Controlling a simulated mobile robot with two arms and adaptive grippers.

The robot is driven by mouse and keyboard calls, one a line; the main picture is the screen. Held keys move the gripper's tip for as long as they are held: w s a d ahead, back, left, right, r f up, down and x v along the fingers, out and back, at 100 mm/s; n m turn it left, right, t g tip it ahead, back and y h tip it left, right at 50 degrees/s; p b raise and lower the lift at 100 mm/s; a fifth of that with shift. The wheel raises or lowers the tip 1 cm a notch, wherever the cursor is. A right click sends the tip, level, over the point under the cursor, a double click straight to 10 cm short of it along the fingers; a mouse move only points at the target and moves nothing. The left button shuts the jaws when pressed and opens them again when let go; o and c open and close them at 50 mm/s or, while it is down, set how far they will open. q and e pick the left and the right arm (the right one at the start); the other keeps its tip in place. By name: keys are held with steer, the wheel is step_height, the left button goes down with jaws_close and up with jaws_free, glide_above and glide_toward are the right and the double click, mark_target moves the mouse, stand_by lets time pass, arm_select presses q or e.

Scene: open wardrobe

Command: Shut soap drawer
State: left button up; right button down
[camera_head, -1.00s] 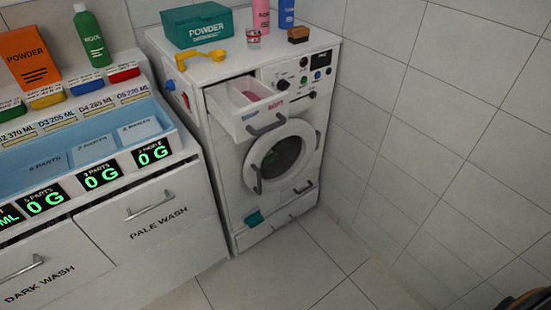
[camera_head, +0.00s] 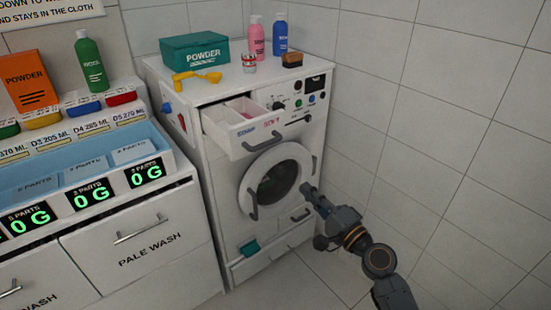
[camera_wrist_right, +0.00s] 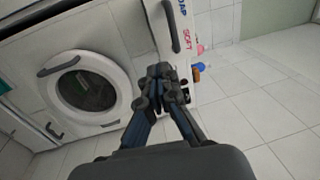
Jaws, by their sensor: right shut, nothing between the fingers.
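The white soap drawer (camera_head: 244,130) at the upper left of the washing machine is pulled out, with its dark handle (camera_head: 264,140) on the front. Something pink shows inside it. My right gripper (camera_head: 305,188) is shut and empty, in front of the machine, below and to the right of the drawer, near the round door's right edge. In the right wrist view, the shut fingertips (camera_wrist_right: 160,70) appear beside the drawer front (camera_wrist_right: 182,40), which has its handle (camera_wrist_right: 173,28) and the words SOAP and SOFT. Contact cannot be told. My left gripper is not in view.
The round door (camera_head: 276,181) sits below the drawer. A wash counter (camera_head: 140,240) is at left; a tiled wall is at right.

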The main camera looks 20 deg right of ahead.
step_height(320, 180, up, 2)
steer(key=p, duration=0.3)
glide_toward(269, 144)
steer(key=shift+y, duration=0.3)
steer(key=x, duration=0.5)
steer(key=shift+w+f, duration=0.15)
steer(key=shift+w, duration=0.25)
steer(key=shift+w+a, duration=0.2)
steer(key=shift+w, duration=0.4)
